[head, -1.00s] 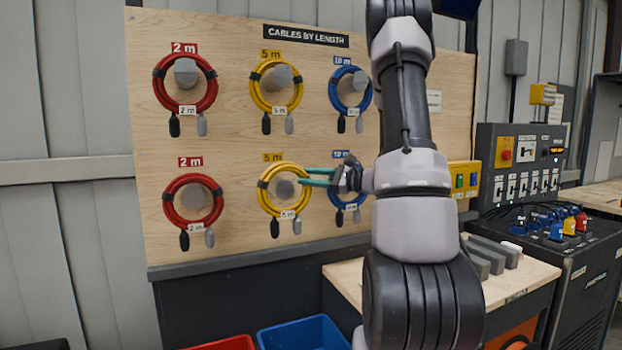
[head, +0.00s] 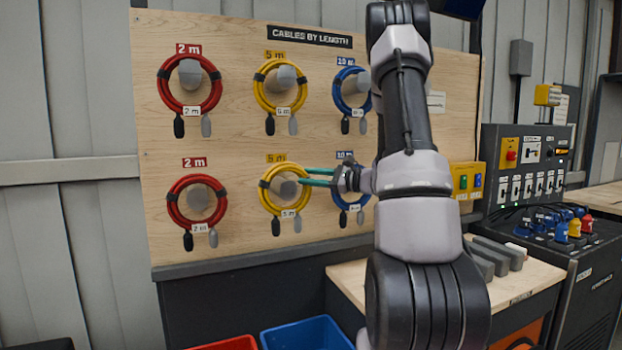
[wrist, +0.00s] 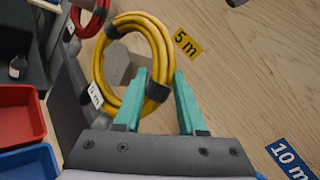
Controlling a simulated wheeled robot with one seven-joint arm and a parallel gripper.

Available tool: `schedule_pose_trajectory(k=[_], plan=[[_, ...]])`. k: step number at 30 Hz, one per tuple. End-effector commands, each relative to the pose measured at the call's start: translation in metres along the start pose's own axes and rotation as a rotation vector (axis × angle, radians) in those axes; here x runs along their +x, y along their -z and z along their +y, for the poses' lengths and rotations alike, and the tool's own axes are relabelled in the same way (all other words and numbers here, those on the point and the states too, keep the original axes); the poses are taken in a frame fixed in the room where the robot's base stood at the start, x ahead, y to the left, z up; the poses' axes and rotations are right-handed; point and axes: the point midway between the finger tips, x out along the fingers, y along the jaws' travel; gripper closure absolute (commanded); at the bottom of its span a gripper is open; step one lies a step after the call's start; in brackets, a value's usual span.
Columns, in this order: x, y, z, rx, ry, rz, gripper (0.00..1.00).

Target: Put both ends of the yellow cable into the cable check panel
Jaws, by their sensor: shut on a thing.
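The lower yellow cable (head: 267,203), a coil with black straps, hangs on a grey peg under a 5 m label; its black and grey ends hang below. It also shows in the wrist view (wrist: 104,52). My gripper (head: 308,176) is at the coil's right side. In the wrist view its teal fingers (wrist: 157,82) are shut on the coil by a black strap. A second yellow cable (head: 262,97) hangs above. A grey panel (head: 527,170) with switches and sockets stands at right; I cannot read whether it is the cable check panel.
Red coils (head: 164,85) hang left and blue coils (head: 338,102) right, close beside my gripper. Red (head: 228,344) and blue (head: 303,335) bins stand below. A wooden bench (head: 535,280) bears grey blocks. A black cabinet (head: 585,300) with colored plugs is at right.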

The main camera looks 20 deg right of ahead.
Motion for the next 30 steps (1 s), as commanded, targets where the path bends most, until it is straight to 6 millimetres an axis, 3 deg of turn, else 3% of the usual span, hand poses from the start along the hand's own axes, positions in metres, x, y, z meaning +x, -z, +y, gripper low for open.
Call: schedule_pose_trajectory(k=[30], plan=[[0.02, 0.012, -0.015, 0.0, 0.003, -0.002, 1.0]])
